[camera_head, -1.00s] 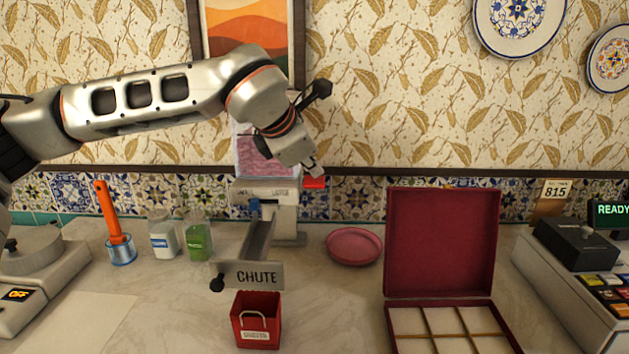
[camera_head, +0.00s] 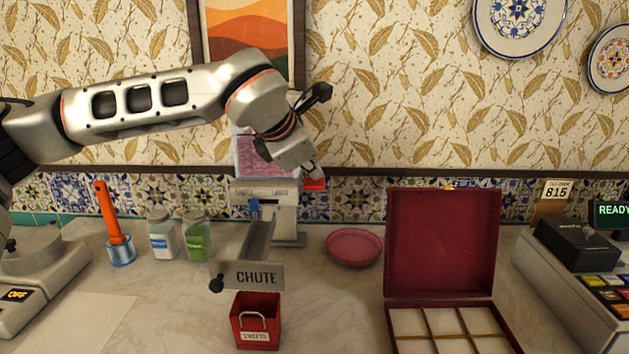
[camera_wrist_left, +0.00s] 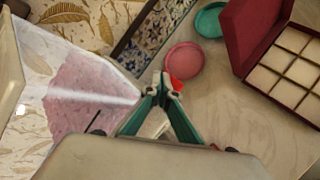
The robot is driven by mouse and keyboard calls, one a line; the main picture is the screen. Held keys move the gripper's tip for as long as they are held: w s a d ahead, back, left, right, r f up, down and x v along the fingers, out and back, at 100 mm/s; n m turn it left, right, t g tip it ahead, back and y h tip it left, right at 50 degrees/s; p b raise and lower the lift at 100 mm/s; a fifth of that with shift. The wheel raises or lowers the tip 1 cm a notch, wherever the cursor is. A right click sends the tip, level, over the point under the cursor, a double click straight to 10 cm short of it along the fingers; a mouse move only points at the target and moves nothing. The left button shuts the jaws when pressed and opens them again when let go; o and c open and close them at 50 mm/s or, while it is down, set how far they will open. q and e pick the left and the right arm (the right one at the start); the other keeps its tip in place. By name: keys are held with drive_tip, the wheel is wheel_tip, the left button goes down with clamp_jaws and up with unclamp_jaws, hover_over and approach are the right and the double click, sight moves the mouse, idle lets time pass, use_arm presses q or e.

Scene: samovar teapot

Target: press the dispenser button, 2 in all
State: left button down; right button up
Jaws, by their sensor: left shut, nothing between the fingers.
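The dispenser (camera_head: 285,215) stands at the back of the counter. It has a clear hopper full of pink sweets (camera_head: 252,160) on top and a chute sloping toward me. Its red button (camera_head: 316,185) sticks out at its right side. My left gripper (camera_head: 316,174) is shut and empty, pointing down, with its tips right at the button's top. Whether they touch it I cannot tell. In the left wrist view the shut fingertips (camera_wrist_left: 161,84) partly cover the red button (camera_wrist_left: 177,84). My right gripper is in neither view.
A red sweets box (camera_head: 256,322) stands below the chute sign (camera_head: 255,276). Two jars (camera_head: 197,240) and an orange-handled tool (camera_head: 112,212) are to the left. A pink plate (camera_head: 354,246) and an open divided box (camera_head: 442,243) are to the right.

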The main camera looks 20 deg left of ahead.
use_arm(q)
drive_tip(key=shift+f, duration=0.25)
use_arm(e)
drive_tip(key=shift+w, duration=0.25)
use_arm(q)
drive_tip(key=shift+f, duration=0.5)
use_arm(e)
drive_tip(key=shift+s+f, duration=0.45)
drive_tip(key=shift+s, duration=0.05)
use_arm(q)
drive_tip(key=shift+f, duration=0.25)
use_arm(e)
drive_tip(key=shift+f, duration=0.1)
use_arm(q)
drive_tip(key=shift+f+b, duration=0.1)
drive_tip(key=shift+b, duration=0.2)
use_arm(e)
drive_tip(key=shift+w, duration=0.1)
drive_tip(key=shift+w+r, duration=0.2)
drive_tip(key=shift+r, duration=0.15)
use_arm(q)
drive_tip(key=shift+r+p, duration=1.05)
drive_tip(key=shift+r, duration=0.75)
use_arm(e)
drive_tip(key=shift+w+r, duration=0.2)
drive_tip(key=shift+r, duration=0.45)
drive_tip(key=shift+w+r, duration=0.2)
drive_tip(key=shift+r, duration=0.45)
